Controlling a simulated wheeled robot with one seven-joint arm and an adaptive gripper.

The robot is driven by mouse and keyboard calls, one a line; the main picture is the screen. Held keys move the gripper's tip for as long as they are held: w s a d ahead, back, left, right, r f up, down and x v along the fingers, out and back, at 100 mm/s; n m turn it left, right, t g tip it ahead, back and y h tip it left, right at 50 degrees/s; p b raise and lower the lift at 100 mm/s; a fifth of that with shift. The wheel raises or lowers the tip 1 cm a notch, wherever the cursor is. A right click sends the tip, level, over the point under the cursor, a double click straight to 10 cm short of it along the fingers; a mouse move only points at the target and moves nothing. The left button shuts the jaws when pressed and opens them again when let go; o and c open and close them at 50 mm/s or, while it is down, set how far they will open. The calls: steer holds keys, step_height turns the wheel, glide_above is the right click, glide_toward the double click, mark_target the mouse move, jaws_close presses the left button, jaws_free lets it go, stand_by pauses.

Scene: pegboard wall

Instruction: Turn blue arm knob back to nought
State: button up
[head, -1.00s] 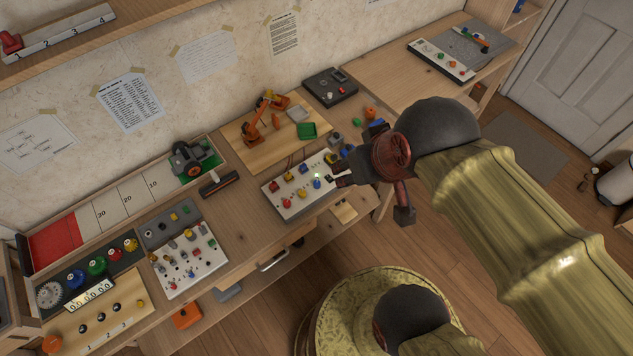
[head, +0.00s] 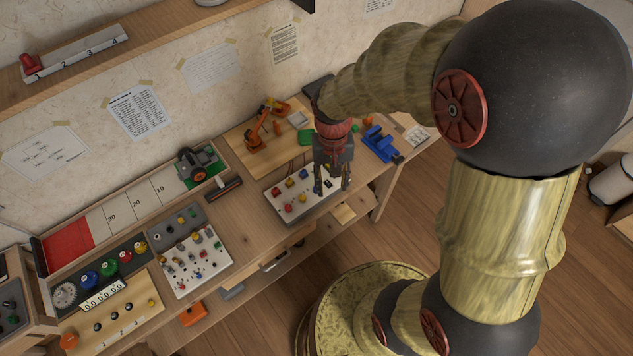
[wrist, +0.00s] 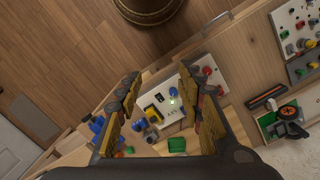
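The white control panel (head: 274,208) lies on the bench with red, yellow and blue knobs. One blue knob (head: 303,173) shows at its back; my gripper hides part of the right side. My gripper (head: 332,188) points down over the panel's right part. In the wrist view my gripper (wrist: 160,78) is wide open and empty, with a blue knob (wrist: 172,91) seen between its fingers near a small lit green spot. I cannot read the setting of that knob. The small orange model arm (head: 258,130) stands on a wooden board behind the panel.
A grey and white switch panel (head: 190,262) and a black-handled tool (head: 223,188) lie left of the control panel. A blue vise-like object (head: 381,144) stands to the right. A green tray (wrist: 177,145) lies close by in the wrist view. The bench's front edge is near.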

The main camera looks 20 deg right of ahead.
steer(key=w+f+m+p, duration=0.1)
steer(key=w+f+m, duration=0.2)
steer(key=f, duration=0.4)
steer(key=w+f+m+p, duration=0.1)
steer(key=w+f+m, duration=0.2)
steer(key=f, duration=0.4)
steer(key=w+m, duration=0.4)
steer(key=w, duration=0.1)
steer(key=shift+w+t+b, duration=0.3)
steer(key=shift+w+t, duration=0.05)
steer(key=shift+t, duration=0.05)
steer(key=shift+w+f+m, duration=0.1)
steer(key=shift+w+m, duration=0.15)
steer(key=shift+m, duration=0.45)
steer(key=shift+f+b, duration=0.35)
steer(key=shift+f, duration=3.5)
steer(key=shift+c, duration=0.8)
steer(key=c, duration=0.8)
jaws_close()
